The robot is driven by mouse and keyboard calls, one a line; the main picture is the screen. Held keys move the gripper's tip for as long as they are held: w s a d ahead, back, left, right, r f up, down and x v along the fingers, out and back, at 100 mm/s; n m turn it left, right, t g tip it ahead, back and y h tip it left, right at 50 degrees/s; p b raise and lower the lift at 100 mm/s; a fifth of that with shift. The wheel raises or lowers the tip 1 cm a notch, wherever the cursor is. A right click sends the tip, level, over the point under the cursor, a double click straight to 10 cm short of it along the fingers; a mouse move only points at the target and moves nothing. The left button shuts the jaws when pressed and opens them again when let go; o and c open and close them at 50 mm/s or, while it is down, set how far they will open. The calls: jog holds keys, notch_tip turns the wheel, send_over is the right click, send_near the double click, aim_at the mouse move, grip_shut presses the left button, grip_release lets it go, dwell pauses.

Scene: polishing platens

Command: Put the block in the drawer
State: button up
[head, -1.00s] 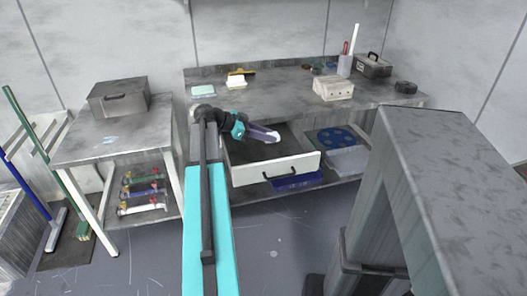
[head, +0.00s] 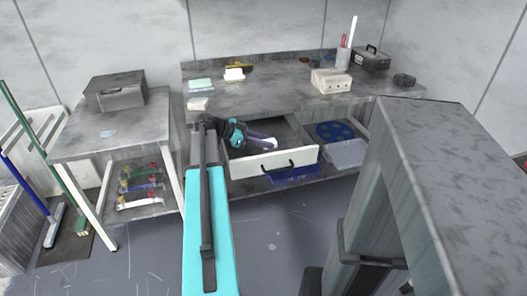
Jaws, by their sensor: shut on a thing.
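The drawer (head: 272,164) under the workbench is pulled open, with a pale front panel and a dark handle. My gripper (head: 266,144), with purple fingers, reaches from the left over the open drawer, just behind its front panel. It is shut on a small white piece at its fingertips, which appears to be the block (head: 270,145). The fingers hide part of it. Whether it touches the drawer floor I cannot tell. My arm covers the left end of the drawer.
The workbench (head: 270,92) holds white pieces (head: 234,74), a pale box with holes (head: 330,81), a dark case (head: 371,58) and a cup (head: 343,59). A shelf below holds a blue disc (head: 334,132). A side table (head: 80,142) stands left.

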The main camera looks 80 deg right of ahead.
aim_at(264, 149)
jog(key=shift+f, duration=0.1)
jog(key=shift+f, duration=1.75)
jog(key=shift+f, duration=0.1)
jog(key=o, duration=1.1)
jog(key=v, duration=1.2)
jog(key=shift+w, duration=0.1)
